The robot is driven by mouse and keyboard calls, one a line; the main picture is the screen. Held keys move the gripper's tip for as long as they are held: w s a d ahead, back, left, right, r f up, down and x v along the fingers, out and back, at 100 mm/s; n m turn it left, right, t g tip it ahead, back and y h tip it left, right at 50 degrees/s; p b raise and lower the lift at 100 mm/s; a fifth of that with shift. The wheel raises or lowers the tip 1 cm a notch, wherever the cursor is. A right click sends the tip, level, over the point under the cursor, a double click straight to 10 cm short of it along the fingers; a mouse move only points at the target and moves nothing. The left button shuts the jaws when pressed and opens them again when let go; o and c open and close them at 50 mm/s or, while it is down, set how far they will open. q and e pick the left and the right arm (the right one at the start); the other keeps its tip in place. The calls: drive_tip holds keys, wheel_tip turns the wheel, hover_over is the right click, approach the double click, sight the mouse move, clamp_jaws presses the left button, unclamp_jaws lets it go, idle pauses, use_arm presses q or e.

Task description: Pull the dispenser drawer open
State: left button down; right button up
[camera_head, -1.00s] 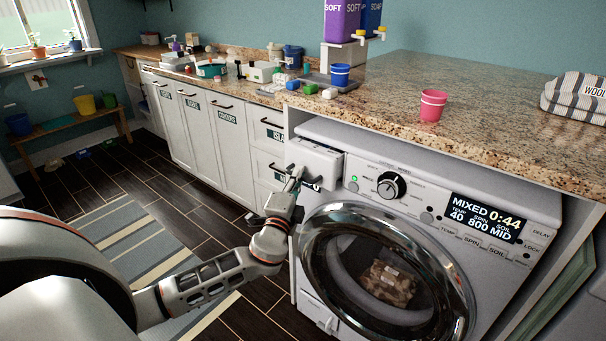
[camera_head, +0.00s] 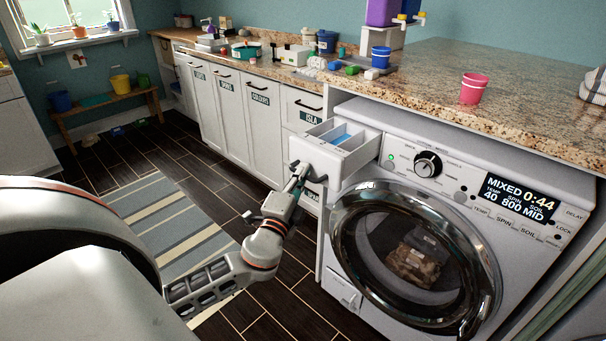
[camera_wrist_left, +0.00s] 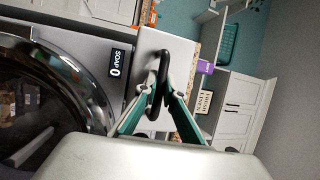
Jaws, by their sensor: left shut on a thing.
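The dispenser drawer (camera_head: 333,160) sticks out of the upper left of the white washing machine (camera_head: 465,185). Its open top shows compartments, one with a blue inside. My left gripper (camera_head: 297,182) is at the drawer's front, below its upper edge. In the left wrist view the fingers (camera_wrist_left: 158,95) are shut on the dark, curved drawer handle (camera_wrist_left: 164,70), against the pale drawer front (camera_wrist_left: 150,45). My right gripper is in neither view.
The round washer door (camera_head: 415,245) is closed, with a brown bundle behind its glass. A granite counter (camera_head: 520,105) runs above, with a pink cup (camera_head: 473,89) and a blue cup (camera_head: 381,57). White cabinets (camera_head: 230,105) stand to the left. A striped rug (camera_head: 175,225) lies on the dark floor.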

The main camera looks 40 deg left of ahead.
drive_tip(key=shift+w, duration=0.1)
use_arm(q)
drive_tip(key=c, duration=2.4)
unclamp_jaws()
drive_tip(key=v, duration=1.2)
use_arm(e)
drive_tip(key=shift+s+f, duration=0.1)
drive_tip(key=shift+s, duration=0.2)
